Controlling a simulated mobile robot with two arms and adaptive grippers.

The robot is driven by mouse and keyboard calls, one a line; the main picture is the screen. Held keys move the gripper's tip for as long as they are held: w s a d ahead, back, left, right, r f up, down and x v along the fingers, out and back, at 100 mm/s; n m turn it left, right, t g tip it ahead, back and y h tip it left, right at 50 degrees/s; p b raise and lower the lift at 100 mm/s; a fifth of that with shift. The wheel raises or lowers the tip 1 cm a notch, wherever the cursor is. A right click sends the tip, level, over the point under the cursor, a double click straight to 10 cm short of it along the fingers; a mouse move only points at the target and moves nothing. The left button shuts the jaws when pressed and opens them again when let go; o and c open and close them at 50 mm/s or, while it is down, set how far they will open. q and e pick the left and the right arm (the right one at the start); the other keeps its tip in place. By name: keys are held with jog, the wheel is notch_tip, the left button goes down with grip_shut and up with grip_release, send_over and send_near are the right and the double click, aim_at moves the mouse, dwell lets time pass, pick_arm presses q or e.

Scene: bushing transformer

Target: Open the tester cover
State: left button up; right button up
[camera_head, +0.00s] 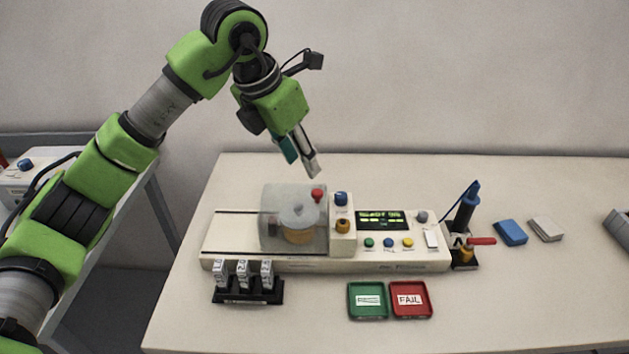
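The tester (390,258) is a long white unit in the middle of the table, with a lit display, buttons and knobs. Its cover (272,225) is a clear, rounded hood over a round metal and tan piece (298,226). The cover sits against the left side of the control panel. A red knob (317,195) shows at the cover's upper right. My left gripper (301,170) hangs above the cover, pointing down, and does not touch it. Its fingers look close together, but whether they are open or shut is unclear. My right gripper is out of view.
A black rack (248,291) with several small parts stands in front of the tester. Green (367,301) and red FAIL (410,300) trays lie in front. A blue-black stand (464,228), a blue block (510,232) and a grey block (546,229) are to the right.

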aim_at(317, 191)
pick_arm(q)
jog(key=p+x, duration=0.2)
jog(key=x, duration=0.8)
jog(key=shift+w+p, duration=0.15)
jog(key=shift+p, duration=0.15)
jog(key=shift+w+f, duration=0.1)
jog(key=shift+f, duration=0.1)
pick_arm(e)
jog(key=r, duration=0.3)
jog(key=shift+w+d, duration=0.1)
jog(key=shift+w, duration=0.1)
